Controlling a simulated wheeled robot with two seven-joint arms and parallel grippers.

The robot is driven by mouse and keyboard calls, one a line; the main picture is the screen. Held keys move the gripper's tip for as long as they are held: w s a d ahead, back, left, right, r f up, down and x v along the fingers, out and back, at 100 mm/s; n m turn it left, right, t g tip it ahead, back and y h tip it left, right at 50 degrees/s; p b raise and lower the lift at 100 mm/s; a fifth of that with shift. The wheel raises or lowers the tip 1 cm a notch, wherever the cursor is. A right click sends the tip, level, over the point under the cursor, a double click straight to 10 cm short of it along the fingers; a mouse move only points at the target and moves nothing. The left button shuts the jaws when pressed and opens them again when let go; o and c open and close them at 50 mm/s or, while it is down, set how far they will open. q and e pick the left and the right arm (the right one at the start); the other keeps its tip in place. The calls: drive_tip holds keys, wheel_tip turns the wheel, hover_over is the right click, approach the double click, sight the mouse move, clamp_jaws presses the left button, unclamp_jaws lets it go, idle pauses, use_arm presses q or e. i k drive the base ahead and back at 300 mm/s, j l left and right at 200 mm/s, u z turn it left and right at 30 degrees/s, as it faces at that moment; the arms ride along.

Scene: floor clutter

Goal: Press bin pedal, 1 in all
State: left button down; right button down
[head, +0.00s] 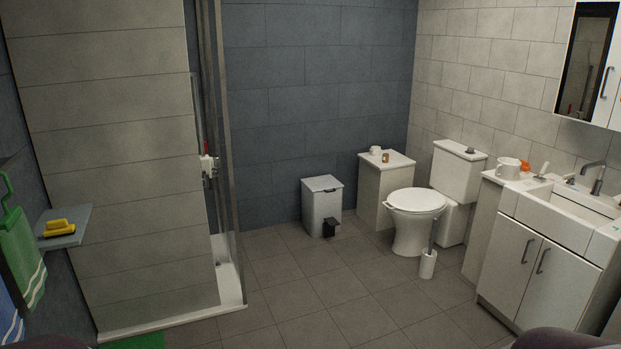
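A white pedal bin (320,208) with its lid closed stands on the floor against the dark blue-grey back wall. Its black pedal (330,228) sticks out at the bottom front, facing me, low to the floor. The bin is upright and some distance ahead of me. Neither of my grippers shows in the head view; only small dark parts of my own body appear at the bottom left and bottom right edges.
A low white cabinet (386,190) and a toilet (416,215) stand right of the bin. A toilet brush (428,263) stands before the toilet. A sink cabinet (535,265) is at right, a shower wall (120,180) at left. The tiled floor (330,290) between is clear.

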sight(331, 221)
drive_tip(key=i, duration=3.35)
drive_tip(key=i+j, duration=0.1)
drive_tip(key=i, duration=3.2)
drive_tip(key=l+z, duration=0.05)
drive_tip(key=l, duration=0.05)
